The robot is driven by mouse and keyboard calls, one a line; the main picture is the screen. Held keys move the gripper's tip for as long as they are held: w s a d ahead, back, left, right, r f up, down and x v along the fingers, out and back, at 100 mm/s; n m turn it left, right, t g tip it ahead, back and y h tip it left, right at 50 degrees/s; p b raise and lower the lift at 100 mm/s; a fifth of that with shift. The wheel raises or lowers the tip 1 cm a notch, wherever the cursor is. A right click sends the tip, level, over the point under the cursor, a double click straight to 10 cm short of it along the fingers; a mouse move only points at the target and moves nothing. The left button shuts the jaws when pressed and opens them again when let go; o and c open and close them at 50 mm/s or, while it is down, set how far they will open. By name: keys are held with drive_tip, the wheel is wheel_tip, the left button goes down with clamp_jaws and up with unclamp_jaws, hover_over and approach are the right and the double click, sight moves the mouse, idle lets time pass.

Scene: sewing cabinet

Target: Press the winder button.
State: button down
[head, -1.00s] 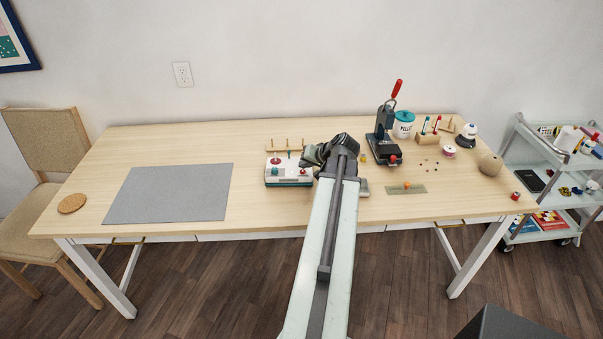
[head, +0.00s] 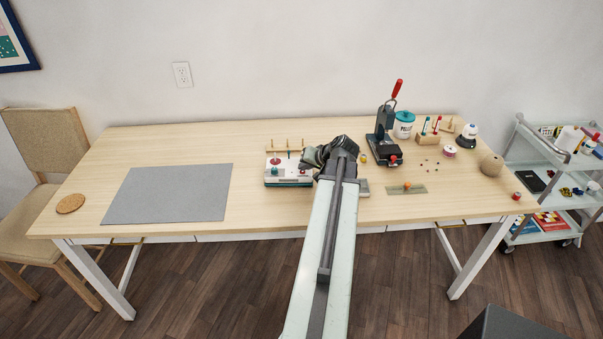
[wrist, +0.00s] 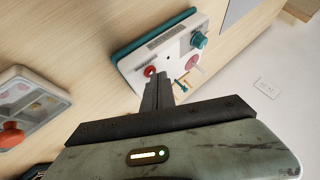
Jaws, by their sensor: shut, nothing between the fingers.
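The winder (head: 289,181) is a white box with a teal base, standing on the table just left of my arm's end in the head view. In the wrist view the winder (wrist: 134,63) has a round red button (wrist: 150,71), a teal knob (wrist: 200,41) and a pinkish-red disc (wrist: 193,62). My gripper (wrist: 156,77) is shut and empty, its tips right at the red button. I cannot tell whether they touch it. In the head view my gripper (head: 307,157) is over the winder's right side, and the arm hides part of that side.
A grey device (wrist: 40,95) with an orange-red knob (wrist: 12,135) lies beside the winder. A wooden peg rack (head: 286,150) stands behind it. A dark press (head: 384,150) with a red handle stands to the right. A grey mat (head: 168,193) lies left, with bare table around it.

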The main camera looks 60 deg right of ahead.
sight(304, 173)
drive_tip(key=shift+r+p, duration=0.35)
drive_tip(key=shift+r, duration=0.2)
wheel_tip(304, 173, up, 6)
drive_tip(key=p, duration=0.6)
